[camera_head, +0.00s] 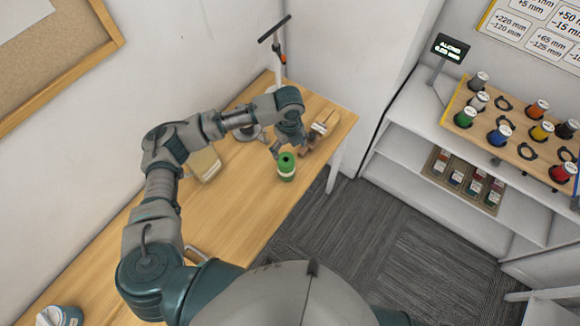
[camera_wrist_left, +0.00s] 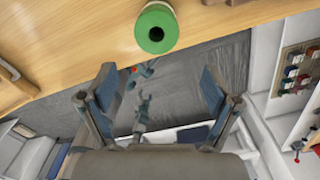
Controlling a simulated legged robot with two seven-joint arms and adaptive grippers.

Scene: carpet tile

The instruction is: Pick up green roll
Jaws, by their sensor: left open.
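The green roll (camera_head: 286,166) stands upright on the wooden table (camera_head: 240,215), near its right edge. In the left wrist view the green roll (camera_wrist_left: 157,28) shows from above, with a dark hole in its top, at the top of the picture beyond the fingertips. My left gripper (camera_head: 289,146) is just behind and above the roll in the head view. In the left wrist view my left gripper (camera_wrist_left: 155,88) has its fingers spread wide with nothing between them. My right gripper does not show clearly in either view.
A brush-like wooden item (camera_head: 325,122) lies behind the roll, and a stand (camera_head: 277,60) rises at the table's back. A tan box-like item (camera_head: 203,164) sits left of the roll. A shelf with colored spools (camera_head: 505,125) stands right, across the carpet (camera_head: 390,235).

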